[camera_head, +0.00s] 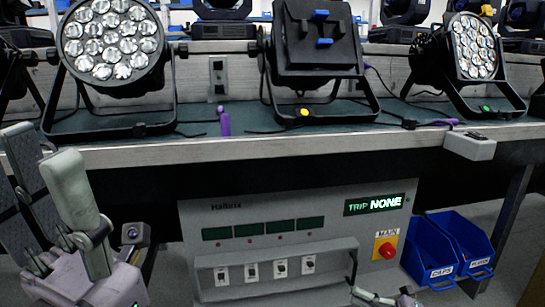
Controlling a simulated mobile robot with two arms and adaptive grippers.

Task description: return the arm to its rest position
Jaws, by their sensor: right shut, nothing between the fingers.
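My right gripper (386,297) just shows at the bottom edge, right of centre. It is shut and empty, low in front of the control panel, and most of it is cut off by the frame. Neither gripper is seen to touch a lamp. A round par can (113,44) stands at the left of the bench, a dark one (317,40) in the middle and another (474,48) at the right.
The bench (290,143) runs across the view, with a purple item (225,121) and a grey box (469,146) near its front edge. Below are the panel (300,207) reading "TRIP NONE", its red MAIN knob (387,250) and blue bins (429,249).

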